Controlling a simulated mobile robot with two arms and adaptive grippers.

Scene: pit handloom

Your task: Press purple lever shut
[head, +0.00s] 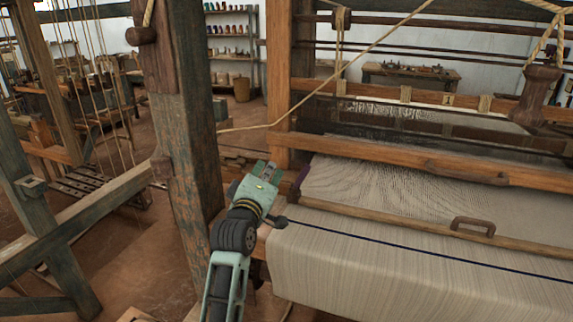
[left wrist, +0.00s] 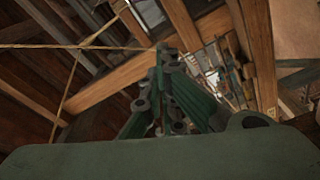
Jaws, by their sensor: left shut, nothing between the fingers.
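My left gripper (head: 266,168) reaches up from the bottom of the head view, beside the left edge of the loom's cloth. Its fingers are shut and empty. In the left wrist view the closed fingers (left wrist: 166,52) point up and away among wooden beams. A small dark purple piece (head: 301,178) shows at the cloth's left edge, just right of the gripper; it may be the purple lever, but it is too small to tell its shape or whether it is open. I cannot tell if the gripper touches it. My right gripper is not in view.
The loom's striped cloth (head: 400,262) fills the right, with a wooden bar (head: 390,222) and a handle (head: 472,226) across it. A thick post (head: 187,150) stands left of my arm. A rope (head: 345,72) slants above the gripper. Shelves (head: 231,48) stand far behind.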

